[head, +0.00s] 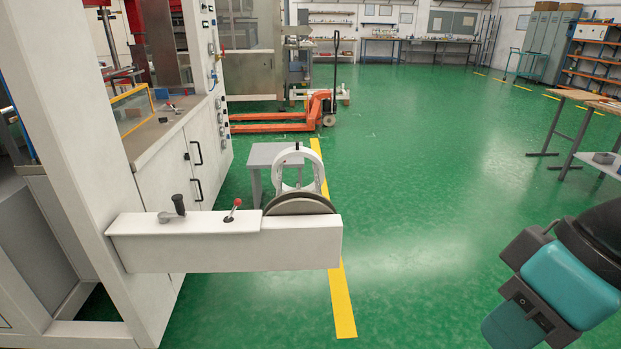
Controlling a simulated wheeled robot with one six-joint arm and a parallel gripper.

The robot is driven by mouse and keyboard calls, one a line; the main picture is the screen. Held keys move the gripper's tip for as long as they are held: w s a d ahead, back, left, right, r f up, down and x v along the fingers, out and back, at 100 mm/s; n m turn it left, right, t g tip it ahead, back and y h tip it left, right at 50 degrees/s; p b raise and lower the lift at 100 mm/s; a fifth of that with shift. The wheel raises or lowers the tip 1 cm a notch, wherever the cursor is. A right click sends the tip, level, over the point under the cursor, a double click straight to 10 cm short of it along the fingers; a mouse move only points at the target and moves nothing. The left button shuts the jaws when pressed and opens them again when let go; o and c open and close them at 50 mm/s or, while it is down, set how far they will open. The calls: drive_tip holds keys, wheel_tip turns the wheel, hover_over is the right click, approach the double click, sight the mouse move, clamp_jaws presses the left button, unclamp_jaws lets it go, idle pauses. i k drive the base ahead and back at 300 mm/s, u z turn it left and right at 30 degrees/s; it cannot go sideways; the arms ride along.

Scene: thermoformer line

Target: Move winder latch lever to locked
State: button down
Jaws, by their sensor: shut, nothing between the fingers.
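The winder arm (210,248) is a white horizontal beam reaching right from the machine's frame. A short lever with a red ball knob (235,204) stands on its top, tilted up to the right. A black-gripped handle (178,205) on a grey base stands to its left. No label shows which is the latch lever or which position is locked. A grey disc (299,205) and a white ring-shaped part (298,168) sit at the beam's right end. Part of my arm shows at the lower right, well apart from the beam; my gripper's fingers do not show.
The white machine cabinet (205,150) and its upright post fill the left. A grey stand (272,154) is behind the beam. An orange pallet truck (290,112) stands farther back. Green floor (430,180) is clear between the beam and the benches at right.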

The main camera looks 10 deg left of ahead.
sight(237, 203)
drive_tip(key=u, duration=0.05)
drive_tip(key=i, duration=1.55)
drive_tip(key=u, duration=0.45)
